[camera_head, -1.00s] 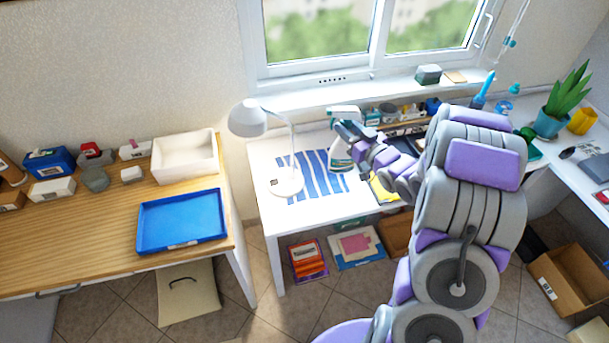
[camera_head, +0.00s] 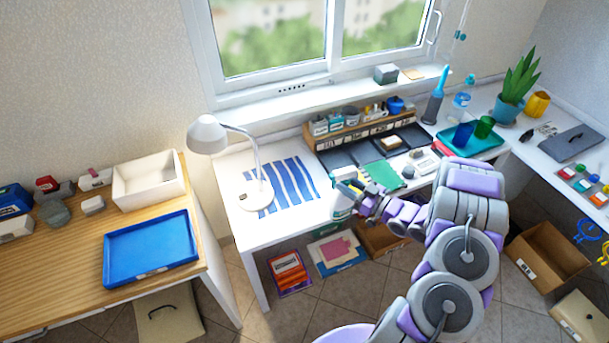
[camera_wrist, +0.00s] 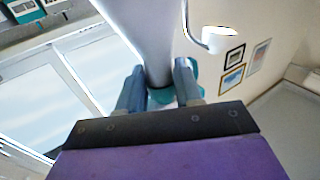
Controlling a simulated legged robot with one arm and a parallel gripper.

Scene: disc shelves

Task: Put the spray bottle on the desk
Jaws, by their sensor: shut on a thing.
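The spray bottle (camera_head: 342,206) is white with green parts. My gripper (camera_head: 352,188) is shut on it, near its upper part. In the wrist view the pale bottle (camera_wrist: 150,40) passes between the two fingers (camera_wrist: 160,88), with a teal part behind them. In the head view the bottle overlaps the front edge of the white desk (camera_head: 238,192) under the window. I cannot tell whether its base touches the desktop. The hand hides part of the bottle.
A white lamp (camera_head: 208,135) and a blue striped mat (camera_head: 283,188) are on the desk's left. An organizer (camera_head: 350,128) with small pots stands at the back. Dark pads and a green sheet (camera_head: 384,174) lie in front of it. A cardboard box (camera_head: 378,240) is below.

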